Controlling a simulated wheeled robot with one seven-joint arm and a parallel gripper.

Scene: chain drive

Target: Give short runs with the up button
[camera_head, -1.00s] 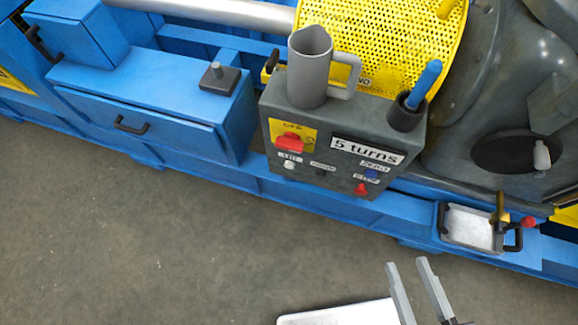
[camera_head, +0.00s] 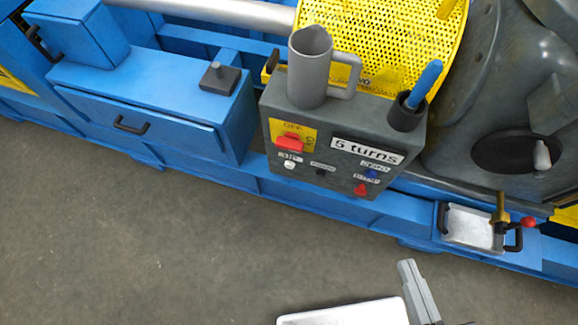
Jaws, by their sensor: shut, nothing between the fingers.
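The grey control box (camera_head: 310,165) stands on the blue machine frame, its front facing me. It has a red switch (camera_head: 290,143) on a yellow plate and a "5 turns" sign (camera_head: 367,151). Below are a white button (camera_head: 290,165), a dark button (camera_head: 321,172), a blue button (camera_head: 371,174) and a red button (camera_head: 361,189). The small labels are too blurred to tell which is the up button. My gripper (camera_head: 408,266) is at the bottom right, shut and empty, below the box and apart from it.
A grey jug (camera_head: 309,70) and a dark cup (camera_head: 405,113) with a blue-handled tool (camera_head: 426,82) stand on top of the box. A metal tray (camera_head: 470,229) with black handles is at the right. Grey floor (camera_head: 180,250) is clear at the left.

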